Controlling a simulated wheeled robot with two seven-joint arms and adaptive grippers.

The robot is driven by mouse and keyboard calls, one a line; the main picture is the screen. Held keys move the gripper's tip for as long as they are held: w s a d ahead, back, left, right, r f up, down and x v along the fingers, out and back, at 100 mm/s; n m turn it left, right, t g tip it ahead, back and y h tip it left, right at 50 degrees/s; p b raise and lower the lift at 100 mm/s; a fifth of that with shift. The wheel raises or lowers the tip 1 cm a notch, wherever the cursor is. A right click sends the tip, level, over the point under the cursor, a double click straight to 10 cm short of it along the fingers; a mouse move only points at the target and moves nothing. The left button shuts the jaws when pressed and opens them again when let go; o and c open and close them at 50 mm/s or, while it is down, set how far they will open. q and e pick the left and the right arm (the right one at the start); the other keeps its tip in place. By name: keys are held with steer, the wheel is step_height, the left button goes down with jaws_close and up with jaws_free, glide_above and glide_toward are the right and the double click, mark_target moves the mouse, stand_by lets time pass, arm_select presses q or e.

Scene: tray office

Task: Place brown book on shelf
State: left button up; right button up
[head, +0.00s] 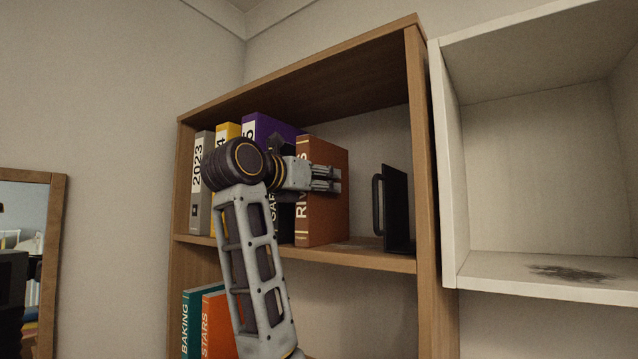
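A brown book (325,222) with white spine lettering starting "RIV" stands upright on the upper shelf of the wooden bookcase (380,261). It is at the right end of a row of books and binders. My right gripper (328,179) is in front of the upper part of the brown book and overlaps its cover, fingers pointing right. The fingers look close together, but I cannot tell whether they touch or hold the book. My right arm hides part of the row. My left gripper is not in view.
The row holds a grey 2023 binder (201,190), a yellow one (229,130) and a purple one (268,127). A black bookend-like object (398,212) stands right of the brown book, with a gap between. Teal (190,320) and orange (213,325) books stand below. A white shelf (550,225) adjoins at right.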

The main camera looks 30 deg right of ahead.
steer(key=shift+r, duration=0.15)
steer(key=b+v, duration=0.3)
steer(key=v, duration=0.9)
stand_by(0.5)
steer(key=shift+w, duration=0.2)
stand_by(0.5)
